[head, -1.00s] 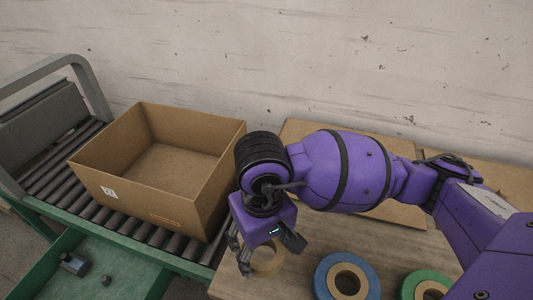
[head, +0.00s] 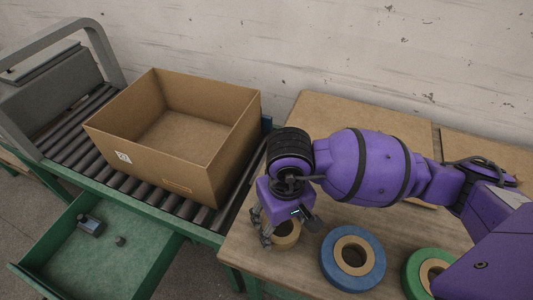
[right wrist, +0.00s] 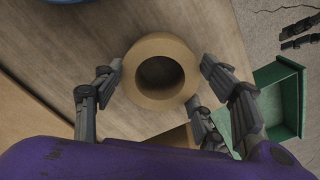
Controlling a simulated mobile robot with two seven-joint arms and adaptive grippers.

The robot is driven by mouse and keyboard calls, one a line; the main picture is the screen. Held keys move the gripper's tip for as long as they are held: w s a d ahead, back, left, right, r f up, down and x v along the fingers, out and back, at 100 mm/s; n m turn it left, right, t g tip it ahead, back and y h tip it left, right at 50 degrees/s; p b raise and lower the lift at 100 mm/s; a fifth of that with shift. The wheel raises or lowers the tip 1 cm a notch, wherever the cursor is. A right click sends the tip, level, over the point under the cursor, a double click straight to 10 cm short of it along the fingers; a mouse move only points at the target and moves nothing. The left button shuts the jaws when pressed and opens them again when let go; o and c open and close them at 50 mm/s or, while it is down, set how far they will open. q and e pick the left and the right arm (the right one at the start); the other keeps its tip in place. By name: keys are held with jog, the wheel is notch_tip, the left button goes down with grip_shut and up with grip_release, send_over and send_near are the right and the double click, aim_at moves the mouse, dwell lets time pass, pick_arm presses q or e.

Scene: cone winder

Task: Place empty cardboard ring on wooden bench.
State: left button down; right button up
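The empty cardboard ring (head: 288,236) lies on the wooden bench (head: 310,252) near its left front corner. My right gripper (head: 289,231) is over it, with its fingers spread around the outside of the ring. In the right wrist view the ring (right wrist: 178,48) sits between the fingers of this gripper (right wrist: 161,85), hole facing the camera. The fingers are close to its rim, and a small gap shows on one side in the head view. Dark fingers of my left gripper (right wrist: 298,35) show at the upper right of the wrist view; their opening is unclear.
A blue roll (head: 339,270) and a green roll (head: 412,268) lie on the bench to the right of the ring. An open cardboard box (head: 150,162) stands on the roller conveyor (head: 70,155) at left. A green drawer (head: 135,258) holds small dark items.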

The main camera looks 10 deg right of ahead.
jog(key=o, duration=0.4)
jog(key=shift+c, duration=0.2)
notch_tip(320, 180, up, 13)
jog(key=shift+f, duration=0.2)
